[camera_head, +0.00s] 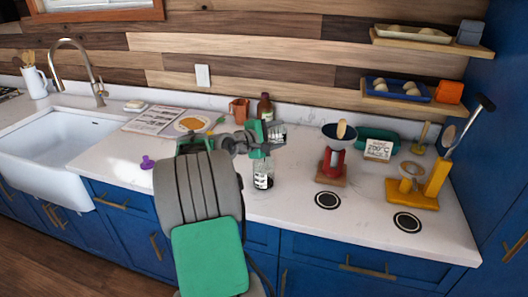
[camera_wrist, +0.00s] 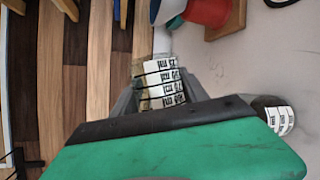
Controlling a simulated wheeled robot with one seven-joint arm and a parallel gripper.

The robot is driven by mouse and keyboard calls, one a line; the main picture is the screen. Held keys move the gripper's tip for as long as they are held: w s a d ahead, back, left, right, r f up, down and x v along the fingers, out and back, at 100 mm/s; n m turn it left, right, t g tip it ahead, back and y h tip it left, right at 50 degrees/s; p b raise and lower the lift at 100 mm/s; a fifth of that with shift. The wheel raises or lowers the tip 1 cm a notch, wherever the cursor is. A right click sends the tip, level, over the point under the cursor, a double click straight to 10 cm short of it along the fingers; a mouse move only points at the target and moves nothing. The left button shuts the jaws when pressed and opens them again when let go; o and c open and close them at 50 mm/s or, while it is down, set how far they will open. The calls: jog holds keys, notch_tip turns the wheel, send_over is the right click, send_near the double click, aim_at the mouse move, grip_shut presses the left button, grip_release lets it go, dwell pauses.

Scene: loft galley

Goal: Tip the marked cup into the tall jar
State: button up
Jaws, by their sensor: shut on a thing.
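The marked cup (camera_wrist: 160,84), pale with black bands and lettering, is between my gripper's fingers in the wrist view. My gripper (camera_head: 262,139) is shut on it above the counter. In the head view the cup (camera_head: 278,134) shows at the gripper's right end. It looks tipped well over; its mouth and contents cannot be made out. The tall jar (camera_head: 263,172), clear with a dark-and-white label, stands upright on the counter just below my gripper. Part of a labelled vessel, seemingly the jar (camera_wrist: 279,119), shows at the right of the wrist view.
A red stand with a dark bowl (camera_head: 335,152) is right of the jar. A brown bottle (camera_head: 264,108) and a terracotta pot (camera_head: 239,110) stand behind. A yellow stand (camera_head: 432,183) is far right. Two black round pads (camera_head: 327,200) mark the front counter. The sink (camera_head: 55,150) is left.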

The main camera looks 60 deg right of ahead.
jog(key=shift+w+a+f+n+g+h, duration=0.1)
jog(key=shift+w+f+n+g+h, duration=0.3)
jog(key=shift+n, duration=0.3)
dwell(0.8)
jog(key=shift+p, duration=0.45)
